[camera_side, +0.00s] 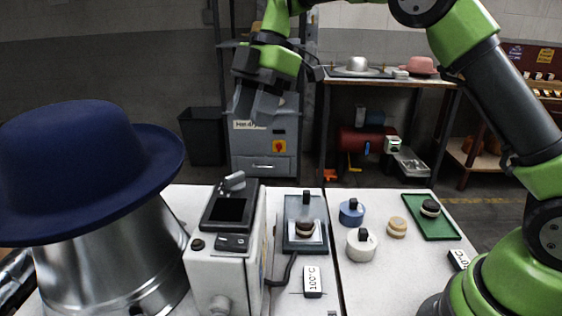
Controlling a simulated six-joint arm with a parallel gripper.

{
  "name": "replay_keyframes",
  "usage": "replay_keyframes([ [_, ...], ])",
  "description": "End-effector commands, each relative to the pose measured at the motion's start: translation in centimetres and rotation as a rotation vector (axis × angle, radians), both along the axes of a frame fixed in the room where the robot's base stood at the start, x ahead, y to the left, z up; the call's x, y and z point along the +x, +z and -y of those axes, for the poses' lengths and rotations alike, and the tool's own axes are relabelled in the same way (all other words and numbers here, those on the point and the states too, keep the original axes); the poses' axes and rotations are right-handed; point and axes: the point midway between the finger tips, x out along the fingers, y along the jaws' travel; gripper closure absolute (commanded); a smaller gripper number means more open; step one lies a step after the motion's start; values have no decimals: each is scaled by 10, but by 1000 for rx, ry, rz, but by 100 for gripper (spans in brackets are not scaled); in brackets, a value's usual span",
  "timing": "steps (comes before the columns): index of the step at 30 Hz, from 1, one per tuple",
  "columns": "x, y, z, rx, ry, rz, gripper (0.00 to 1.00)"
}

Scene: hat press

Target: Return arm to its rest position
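My gripper (256,104) hangs in the air above the back of the table, pointing down. Its dark fingers show in front of the grey cabinet. Nothing is visible in or under them, and whether they are open or shut is hard to make out. My green and black arm reaches to it from the right side of the picture. The gripper is well clear of everything on the white table (385,285).
A blue hat (85,165) sits on a metal form (110,260) at left. A white control box (225,260) and a grey plate (304,240) with a dark-knobbed piece stand centrally. Blue (351,217) and white (361,250) knobbed pieces and a green tray (440,228) are at right.

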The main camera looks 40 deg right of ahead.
Motion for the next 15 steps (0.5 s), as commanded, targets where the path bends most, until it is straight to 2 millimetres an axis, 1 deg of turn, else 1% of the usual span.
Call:
replay_keyframes([
  [2,-3,5,1,-3,-30,1,63],
  [4,-11,14,3,-10,-97,-2,63],
  [7,-30,34,9,-22,-266,-7,63],
  [9,-49,48,14,-21,-422,-10,63],
  [11,-68,58,18,-13,-564,-14,63],
  [12,-81,63,21,-4,-658,-15,63],
  [14,-100,69,25,17,-800,-17,63],
  [15,-114,71,27,35,-893,-21,63],
])
